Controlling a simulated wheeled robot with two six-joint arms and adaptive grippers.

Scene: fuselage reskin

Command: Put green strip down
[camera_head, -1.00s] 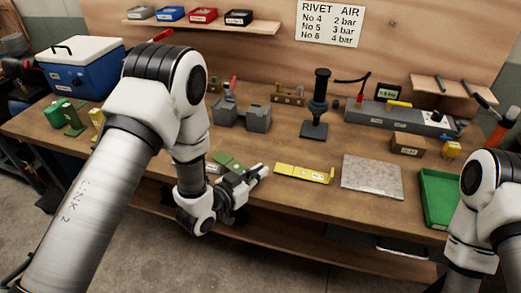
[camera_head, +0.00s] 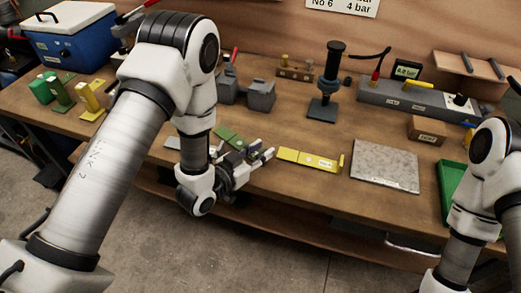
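The green strip (camera_head: 229,137) lies at the front left-middle of the workbench, low and close to the bench top. Its near right end is partly hidden by my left gripper (camera_head: 261,150). The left gripper is at that end, with its fingertips apart and pointing right, towards a yellow strip (camera_head: 306,159). I cannot tell whether its fingers touch the green strip. My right arm shows at the right edge, but its gripper is out of view.
A grey metal sheet (camera_head: 386,166) lies right of the yellow strip, with a green tray (camera_head: 452,186) beyond it. A black stand tool (camera_head: 327,85) and grey blocks (camera_head: 260,95) stand behind. Green and yellow brackets (camera_head: 90,98) stand at left. The bench's front edge is close to my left gripper.

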